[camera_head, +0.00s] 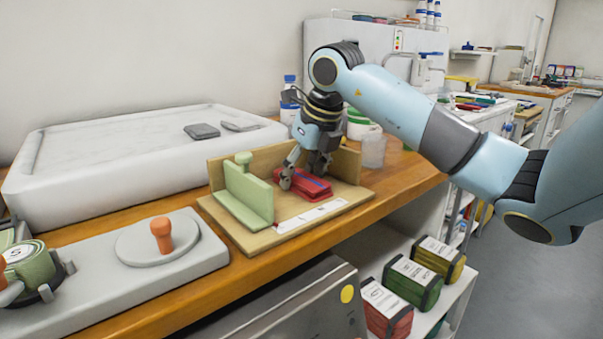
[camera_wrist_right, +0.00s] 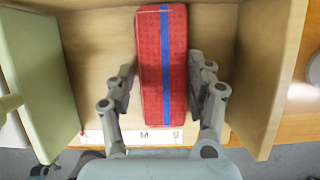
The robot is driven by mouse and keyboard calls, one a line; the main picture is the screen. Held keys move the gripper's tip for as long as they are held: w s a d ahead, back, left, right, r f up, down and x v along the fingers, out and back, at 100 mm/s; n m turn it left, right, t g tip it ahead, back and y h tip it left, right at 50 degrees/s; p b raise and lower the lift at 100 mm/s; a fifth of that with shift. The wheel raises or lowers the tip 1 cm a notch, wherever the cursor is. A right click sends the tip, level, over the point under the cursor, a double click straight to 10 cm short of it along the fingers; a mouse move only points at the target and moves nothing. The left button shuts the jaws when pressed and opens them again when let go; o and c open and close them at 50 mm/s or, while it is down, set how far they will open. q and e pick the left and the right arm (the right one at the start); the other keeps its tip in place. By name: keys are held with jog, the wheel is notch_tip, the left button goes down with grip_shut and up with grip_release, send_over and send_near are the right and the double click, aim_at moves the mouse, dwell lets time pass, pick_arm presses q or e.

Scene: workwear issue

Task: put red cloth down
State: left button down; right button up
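The red cloth (camera_head: 311,188) is a folded, flat bundle with a blue band, lying on the wooden sizing jig (camera_head: 352,195). In the right wrist view the cloth (camera_wrist_right: 151,60) lies lengthwise between the two fingers of my right gripper (camera_wrist_right: 162,88). The fingers are spread on either side, with a narrow gap visible along each side of the cloth. In the head view my right gripper (camera_head: 304,178) reaches down over the cloth from above and hides part of it. My left gripper is in neither view.
A pale green upright slide (camera_head: 245,195) stands left of the cloth, and a low wooden wall backs the jig. A letter strip (camera_wrist_right: 140,137) runs along its front. A white basin (camera_head: 100,165), grey station (camera_head: 190,258) and clear cup (camera_head: 374,150) are near. Banded bundles (camera_head: 411,280) fill the lower shelf.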

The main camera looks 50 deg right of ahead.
jog(key=o, duration=0.4)
jog(key=shift+o, duration=0.2)
jog(key=shift+r, duration=0.25)
jog(key=p+v, duration=0.1)
jog(key=v, duration=1)
jog(key=shift+s+r, duration=0.25)
jog(key=shift+r, duration=0.1)
